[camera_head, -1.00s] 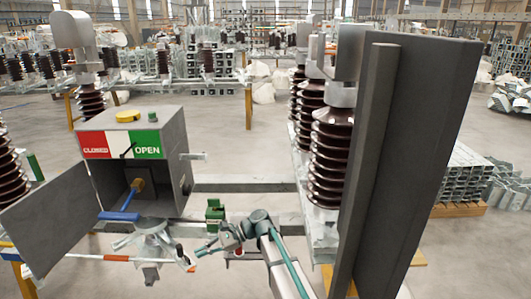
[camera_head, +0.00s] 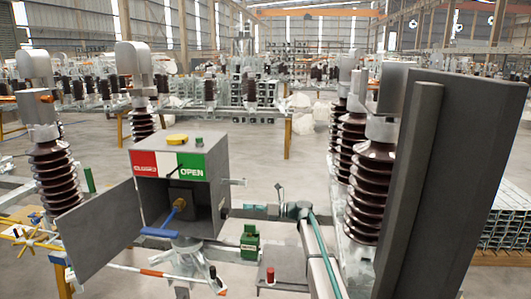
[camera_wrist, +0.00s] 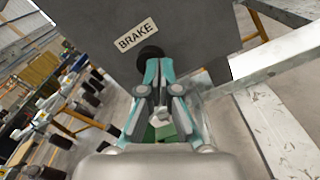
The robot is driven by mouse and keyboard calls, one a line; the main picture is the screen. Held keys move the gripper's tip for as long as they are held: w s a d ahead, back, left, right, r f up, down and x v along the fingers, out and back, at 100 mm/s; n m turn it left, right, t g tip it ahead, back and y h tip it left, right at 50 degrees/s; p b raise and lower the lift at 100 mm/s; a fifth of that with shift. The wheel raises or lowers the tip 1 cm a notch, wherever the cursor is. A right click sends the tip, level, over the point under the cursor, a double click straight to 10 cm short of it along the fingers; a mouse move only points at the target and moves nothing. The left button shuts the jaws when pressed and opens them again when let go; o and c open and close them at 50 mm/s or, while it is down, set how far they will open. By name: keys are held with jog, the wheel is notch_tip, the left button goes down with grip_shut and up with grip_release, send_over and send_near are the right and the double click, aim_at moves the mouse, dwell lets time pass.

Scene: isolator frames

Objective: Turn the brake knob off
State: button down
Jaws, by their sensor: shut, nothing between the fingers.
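The grey control box (camera_head: 215,165) stands left of centre in the head view, with a red CLOSED and green OPEN plate on its front. In the wrist view, the white BRAKE label (camera_wrist: 136,34) is on the box's side. The black brake knob (camera_wrist: 150,54) sits just below the label, partly hidden by my fingertips. My gripper (camera_wrist: 158,66) has teal fingers and is shut, with its tips at or very near the knob; I cannot tell whether they touch. In the head view my gripper (camera_head: 247,211) reaches toward the box's right side.
The box's door (camera_head: 100,230) hangs open at the left. A blue handle (camera_head: 160,232) sticks out of the box. A metal bar (camera_wrist: 275,58) crosses at the right in the wrist view. A tall dark panel (camera_head: 450,190) and brown insulators (camera_head: 370,190) stand at the right.

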aim_at(222, 206)
jog(key=a, duration=0.2)
jog(key=w+a, duration=0.1)
jog(key=a, duration=0.2)
jog(key=shift+a+r, duration=0.15)
jog(key=shift+a, duration=0.75)
jog(key=shift+s+f, duration=0.1)
jog(key=shift+f, duration=0.15)
jog(key=shift+s+a+r+p, duration=0.15)
jog(key=shift+s+r+p, duration=0.6)
jog(key=shift+p, duration=1.2)
jog(key=shift+s+r+p, duration=0.1)
jog(key=shift+s+p, duration=0.3)
jog(key=shift+p, duration=0.3)
jog(key=shift+s, duration=0.2)
